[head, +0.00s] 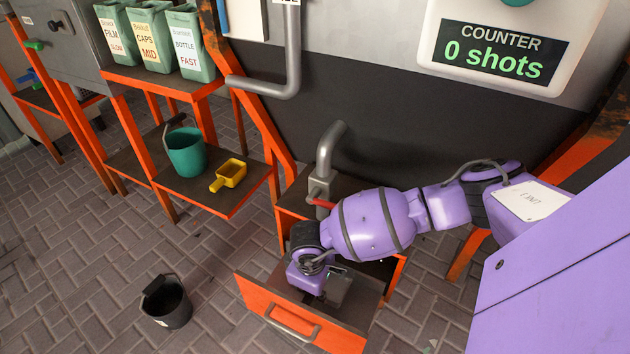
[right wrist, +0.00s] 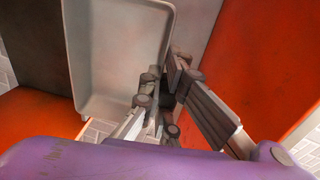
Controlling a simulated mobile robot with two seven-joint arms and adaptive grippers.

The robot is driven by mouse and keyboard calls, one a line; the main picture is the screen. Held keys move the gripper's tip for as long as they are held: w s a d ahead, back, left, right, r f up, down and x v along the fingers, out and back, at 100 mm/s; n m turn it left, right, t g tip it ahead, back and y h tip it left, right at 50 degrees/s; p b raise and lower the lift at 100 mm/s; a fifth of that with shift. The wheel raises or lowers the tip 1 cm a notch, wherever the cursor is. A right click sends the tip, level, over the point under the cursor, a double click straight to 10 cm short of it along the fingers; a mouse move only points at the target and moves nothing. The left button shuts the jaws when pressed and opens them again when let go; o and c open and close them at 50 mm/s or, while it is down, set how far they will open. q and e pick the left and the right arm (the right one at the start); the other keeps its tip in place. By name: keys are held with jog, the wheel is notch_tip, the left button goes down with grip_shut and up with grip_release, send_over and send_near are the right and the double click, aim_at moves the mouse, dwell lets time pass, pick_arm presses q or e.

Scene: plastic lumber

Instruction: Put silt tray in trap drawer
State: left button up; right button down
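The trap drawer (head: 355,339), with an orange front and a grey bar handle, is pulled open under the machine in the head view. The silt tray (head: 339,287) is a grey, shallow, empty box inside the drawer, partly hidden by my right arm. In the right wrist view the tray (right wrist: 115,50) fills the upper left, beside an orange drawer wall (right wrist: 255,70). My right gripper (right wrist: 168,75) reaches down at the tray's side. Its fingers stand apart, one overlapping the tray's edge; whether they touch it I cannot tell. My left gripper is out of view.
A grey pipe with a red-handled valve (head: 322,190) rises behind the drawer, close to my right arm. A black bucket (head: 167,302) stands on the floor at left. A low shelf holds a green pot (head: 187,153) and a yellow scoop (head: 231,173).

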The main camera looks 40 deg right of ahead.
notch_tip(320, 180, down, 6)
jog(key=shift+b, duration=1.15)
jog(key=shift+f, duration=0.15)
jog(key=shift+f, duration=0.1)
jog(key=c, duration=2)
grip_release()
